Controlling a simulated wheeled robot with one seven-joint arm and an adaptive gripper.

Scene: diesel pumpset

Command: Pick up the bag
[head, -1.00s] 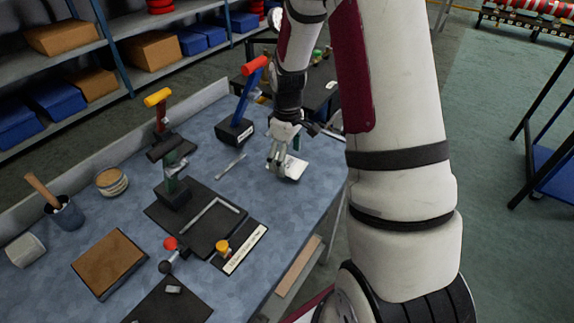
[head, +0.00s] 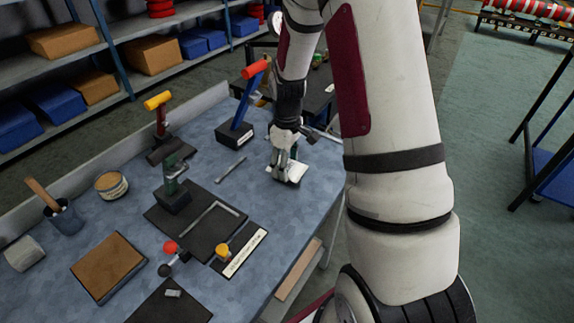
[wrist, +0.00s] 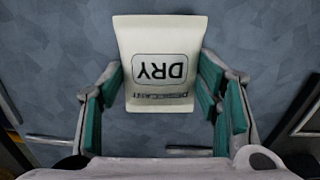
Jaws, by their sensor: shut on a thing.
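The bag is a small white packet printed DRY, lying on the blue workbench (head: 240,190) near its right edge in the head view. In the wrist view the bag (wrist: 160,40) sits upside down to me, between the teal pads. I cannot tell whether the bag is clear of the bench.
A thin metal rod (head: 231,169) lies left of the bag. Shelves with boxes stand behind the bench.

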